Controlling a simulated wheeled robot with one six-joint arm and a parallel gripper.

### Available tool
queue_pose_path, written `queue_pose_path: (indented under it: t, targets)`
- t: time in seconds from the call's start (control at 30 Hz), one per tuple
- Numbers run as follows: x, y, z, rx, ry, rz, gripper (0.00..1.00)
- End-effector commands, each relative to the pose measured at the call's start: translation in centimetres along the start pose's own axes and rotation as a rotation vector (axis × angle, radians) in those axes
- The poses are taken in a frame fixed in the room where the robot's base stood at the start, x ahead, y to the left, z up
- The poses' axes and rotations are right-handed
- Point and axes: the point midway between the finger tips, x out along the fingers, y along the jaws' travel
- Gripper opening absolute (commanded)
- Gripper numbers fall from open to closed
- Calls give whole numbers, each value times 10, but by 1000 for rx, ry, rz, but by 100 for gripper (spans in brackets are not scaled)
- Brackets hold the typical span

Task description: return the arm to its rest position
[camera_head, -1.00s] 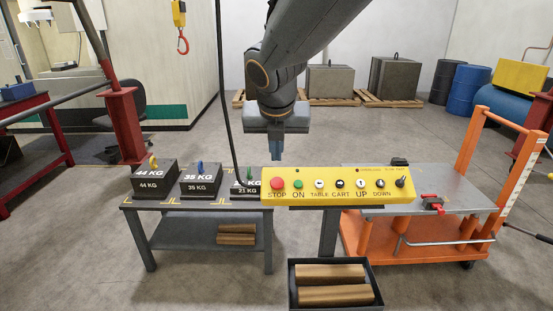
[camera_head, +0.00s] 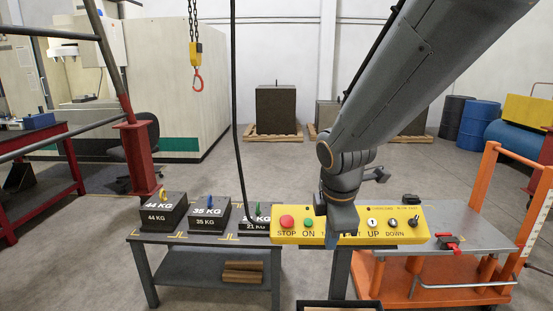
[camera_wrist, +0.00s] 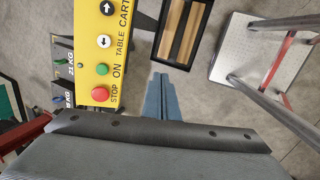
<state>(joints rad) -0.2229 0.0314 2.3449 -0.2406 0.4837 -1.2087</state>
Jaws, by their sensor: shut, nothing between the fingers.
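My gripper (camera_head: 332,238) is shut and empty. In the head view its fingers hang in front of the yellow control panel (camera_head: 405,237) and hide the labels near TABLE and CART. In the wrist view the blue fingers of my gripper (camera_wrist: 160,84) are together, pointing away from the camera. The control panel (camera_wrist: 96,70) lies to their left there, with its red STOP button (camera_wrist: 100,94) and green ON button (camera_wrist: 102,69). I cannot tell from the pictures whether the fingers touch the panel.
An orange cart (camera_head: 440,285) is at right. A hoist hook (camera_head: 197,80) hangs at left. A tray (camera_wrist: 205,18) holds wooden pieces.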

Motion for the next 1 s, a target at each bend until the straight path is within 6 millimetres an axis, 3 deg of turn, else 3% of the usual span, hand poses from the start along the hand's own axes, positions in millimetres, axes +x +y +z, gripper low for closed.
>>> queue_pose_path:
  t: [0.3, 0.5, 0.67, 1.0]
  targets:
    - [29, -77, 44, 990, -35, -126, 0]
    - [38, -111, 58, 1452, -81, -172, 0]
    - [40, -122, 61, 1611, -102, -185, 0]
    - [41, -123, 61, 1621, -103, -186, 0]
